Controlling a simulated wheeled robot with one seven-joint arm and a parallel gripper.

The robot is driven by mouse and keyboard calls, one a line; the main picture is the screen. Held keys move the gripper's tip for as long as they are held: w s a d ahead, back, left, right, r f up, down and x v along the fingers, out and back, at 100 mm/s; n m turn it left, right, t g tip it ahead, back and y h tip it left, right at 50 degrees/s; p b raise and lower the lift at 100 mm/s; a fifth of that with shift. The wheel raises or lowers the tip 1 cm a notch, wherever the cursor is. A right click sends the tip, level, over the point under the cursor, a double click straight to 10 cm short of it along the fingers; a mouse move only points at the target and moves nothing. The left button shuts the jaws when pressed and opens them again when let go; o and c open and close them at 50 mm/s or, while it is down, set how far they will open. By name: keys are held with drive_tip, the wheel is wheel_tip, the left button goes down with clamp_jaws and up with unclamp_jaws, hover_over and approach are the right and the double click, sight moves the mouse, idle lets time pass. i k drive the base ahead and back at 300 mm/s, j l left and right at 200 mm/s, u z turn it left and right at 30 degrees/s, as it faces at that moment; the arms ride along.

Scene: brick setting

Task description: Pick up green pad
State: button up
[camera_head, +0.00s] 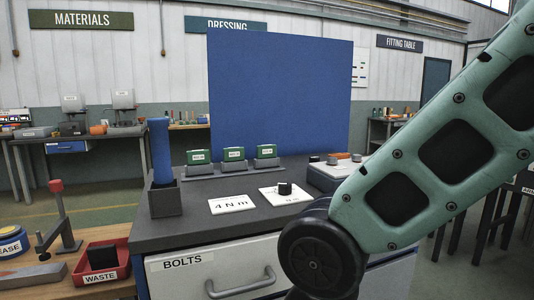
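Three green blocks with white labels stand in a row near the back of the dark worktop: a left green block (199,157), a middle green block (234,154) and a right green block (267,151). Each sits in a grey holder. Their label text is too small to read, and I cannot tell which one is the green pad. My gripper is out of view. My arm crosses the right side of the picture and hides part of the worktop's right side.
A tall blue panel (280,90) stands behind the blocks. A grey holder (165,201) with an upright blue piece is at left. A "4 N·m" card (232,204) and a white plate (270,197) with a black knob lie in front. A red WASTE tray (118,260) is lower left.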

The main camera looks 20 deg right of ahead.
sight(235, 155)
drive_tip(key=i+j+z, duration=0.1)
drive_tip(key=z, duration=0.25)
drive_tip(key=i+j+z, duration=0.1)
drive_tip(key=j+z, duration=0.2)
drive_tip(key=i+j+z, duration=0.1)
drive_tip(key=z, duration=0.25)
drive_tip(key=k+j, duration=0.05)
drive_tip(key=j, duration=0.05)
